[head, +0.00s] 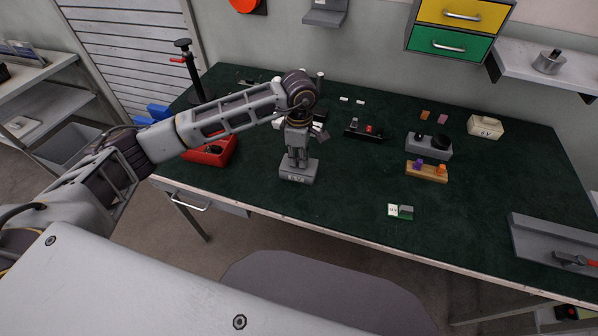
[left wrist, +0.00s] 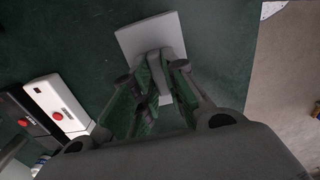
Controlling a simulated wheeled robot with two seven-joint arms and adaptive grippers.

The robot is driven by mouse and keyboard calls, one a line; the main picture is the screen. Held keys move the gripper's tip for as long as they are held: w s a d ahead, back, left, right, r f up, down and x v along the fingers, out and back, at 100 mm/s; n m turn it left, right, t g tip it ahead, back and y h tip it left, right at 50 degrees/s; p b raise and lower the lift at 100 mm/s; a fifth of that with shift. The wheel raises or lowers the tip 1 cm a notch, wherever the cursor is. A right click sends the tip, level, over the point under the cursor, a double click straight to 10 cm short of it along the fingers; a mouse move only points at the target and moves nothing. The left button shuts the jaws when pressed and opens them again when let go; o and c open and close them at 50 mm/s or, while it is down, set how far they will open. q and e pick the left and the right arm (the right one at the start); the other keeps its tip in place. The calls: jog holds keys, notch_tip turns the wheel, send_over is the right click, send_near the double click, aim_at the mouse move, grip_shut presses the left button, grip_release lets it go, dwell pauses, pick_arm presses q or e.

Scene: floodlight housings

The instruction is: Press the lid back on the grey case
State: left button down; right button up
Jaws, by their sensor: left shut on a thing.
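The grey case (head: 298,177) is a small block with a lettered front near the table's front edge. My left gripper (head: 298,156) points down right above it, its fingers reaching its top. In the left wrist view, a flat light grey rectangular lid (left wrist: 133,41) has a raised grip in its middle. The left gripper (left wrist: 153,72) is shut on that grip. The lid hides what is under it, and I cannot tell whether it is seated flush. My right gripper is not in view.
On the green table (head: 350,215) a red tray (head: 212,152) lies to the left. A grey box with a black knob (head: 428,146), a wooden block (head: 426,172) and a small white-green piece (head: 400,211) lie to the right. A grey tray (head: 545,240) sits far right.

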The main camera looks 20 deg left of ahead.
pick_arm(q)
jog(key=shift+f, duration=0.15)
jog(key=c, duration=1.4)
grip_release()
jog(key=shift+o, duration=0.2)
notch_tip(320, 180, up, 12)
